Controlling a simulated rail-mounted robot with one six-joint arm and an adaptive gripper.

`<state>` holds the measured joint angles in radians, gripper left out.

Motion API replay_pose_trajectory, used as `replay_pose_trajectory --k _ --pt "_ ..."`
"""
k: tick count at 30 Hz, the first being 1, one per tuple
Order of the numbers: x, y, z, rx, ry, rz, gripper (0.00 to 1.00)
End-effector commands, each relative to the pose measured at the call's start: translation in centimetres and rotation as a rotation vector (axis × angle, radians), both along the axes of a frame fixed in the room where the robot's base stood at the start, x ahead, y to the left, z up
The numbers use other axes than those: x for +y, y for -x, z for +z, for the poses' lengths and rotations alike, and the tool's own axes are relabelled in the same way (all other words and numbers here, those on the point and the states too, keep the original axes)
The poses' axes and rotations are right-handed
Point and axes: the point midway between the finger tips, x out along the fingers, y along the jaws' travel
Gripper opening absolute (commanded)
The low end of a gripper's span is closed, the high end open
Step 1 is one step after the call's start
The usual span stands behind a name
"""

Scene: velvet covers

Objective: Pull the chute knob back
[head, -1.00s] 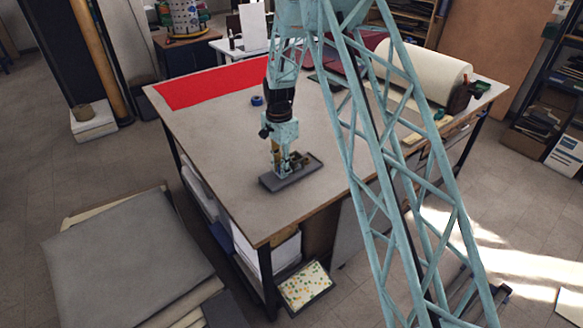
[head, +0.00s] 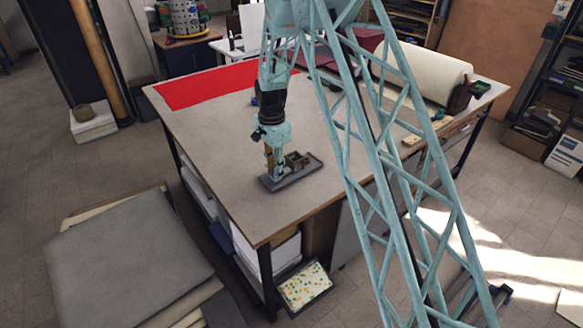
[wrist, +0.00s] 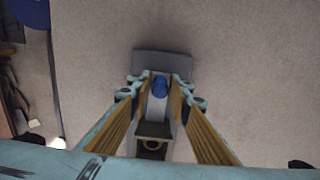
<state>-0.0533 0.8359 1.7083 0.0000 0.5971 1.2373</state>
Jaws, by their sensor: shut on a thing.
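The chute device stands on a dark grey base plate (head: 283,182) near the table's front corner. In the wrist view the blue knob (wrist: 160,86) sits between my fingertips, above the plate (wrist: 162,62). A dark box with a brass ring (wrist: 153,147) lies nearer the camera. My gripper (head: 271,174) points down over the plate's left part, and it also shows in the wrist view (wrist: 160,79). It is shut on the knob. The knob is hidden in the head view.
The worktable (head: 220,130) is mostly clear around the plate. Red velvet (head: 205,88) lies along its back left, and a cream roll (head: 430,72) lies at the right. Grey sheets (head: 130,255) are stacked on the floor at the left.

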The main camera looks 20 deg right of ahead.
Motion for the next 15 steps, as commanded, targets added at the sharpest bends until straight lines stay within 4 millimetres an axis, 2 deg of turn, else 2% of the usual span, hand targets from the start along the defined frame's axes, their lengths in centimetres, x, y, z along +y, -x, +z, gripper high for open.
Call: replay_pose_trajectory --k 15 --pt "1.5 0.6 0.0 0.000 0.000 0.001 0.12"
